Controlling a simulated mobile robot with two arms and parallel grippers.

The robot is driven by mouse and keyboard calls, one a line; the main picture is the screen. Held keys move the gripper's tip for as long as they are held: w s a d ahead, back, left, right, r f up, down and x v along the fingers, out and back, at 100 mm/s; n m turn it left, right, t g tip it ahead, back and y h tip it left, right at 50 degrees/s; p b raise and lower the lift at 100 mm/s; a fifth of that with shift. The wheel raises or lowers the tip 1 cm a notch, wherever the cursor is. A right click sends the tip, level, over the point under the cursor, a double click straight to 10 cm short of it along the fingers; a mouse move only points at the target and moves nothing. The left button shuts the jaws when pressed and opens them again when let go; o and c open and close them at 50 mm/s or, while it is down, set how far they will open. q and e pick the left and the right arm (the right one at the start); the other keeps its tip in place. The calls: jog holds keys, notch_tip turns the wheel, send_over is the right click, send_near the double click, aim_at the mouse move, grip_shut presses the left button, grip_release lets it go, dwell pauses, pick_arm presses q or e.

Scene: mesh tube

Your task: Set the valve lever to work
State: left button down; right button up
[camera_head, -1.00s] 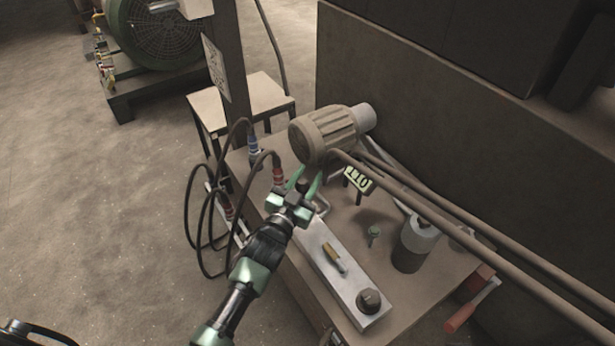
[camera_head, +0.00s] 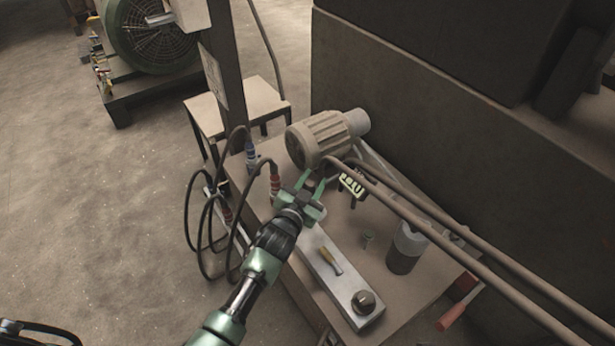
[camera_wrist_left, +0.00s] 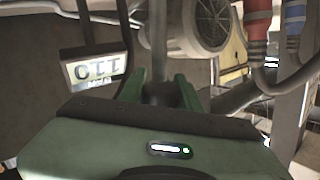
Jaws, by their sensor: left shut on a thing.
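My left gripper (camera_head: 306,184) is over the far end of the workbench, just in front of the ribbed motor housing (camera_head: 322,138). In the left wrist view its two green fingers (camera_wrist_left: 160,92) are closed around a dark part, which I take to be the valve lever (camera_wrist_left: 157,92). The fingers and palm hide most of this part, so its angle is unclear. A small sign with large characters (camera_wrist_left: 95,70) stands beside the fingers; it also shows in the head view (camera_head: 352,182). My right gripper is not in view.
On the bench are a metal plate (camera_head: 340,290) with a yellow-handled tool (camera_head: 331,262) and dark knob (camera_head: 363,301), and a grey cylinder (camera_head: 405,248). Long pipes (camera_head: 440,225) cross the right side. Hoses (camera_head: 200,215) loop at left. A red-handled tool (camera_head: 458,306) lies at the right edge.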

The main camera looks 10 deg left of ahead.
pick_arm(q)
jog(key=shift+m+g+y, duration=0.4)
jog(key=shift+m+g, duration=0.1)
jog(key=shift+g, duration=0.4)
jog(key=shift+w+d+f+p, duration=0.3)
jog(key=shift+w+d+f, duration=1.1)
jog(key=shift+d, duration=0.1)
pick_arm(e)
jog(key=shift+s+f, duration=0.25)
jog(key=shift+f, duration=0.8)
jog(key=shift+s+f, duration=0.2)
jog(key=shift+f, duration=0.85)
pick_arm(q)
jog(key=c, duration=1)
grip_release()
jog(key=shift+f, duration=0.1)
jog(key=shift+r, duration=0.3)
jog(key=shift+r, duration=0.1)
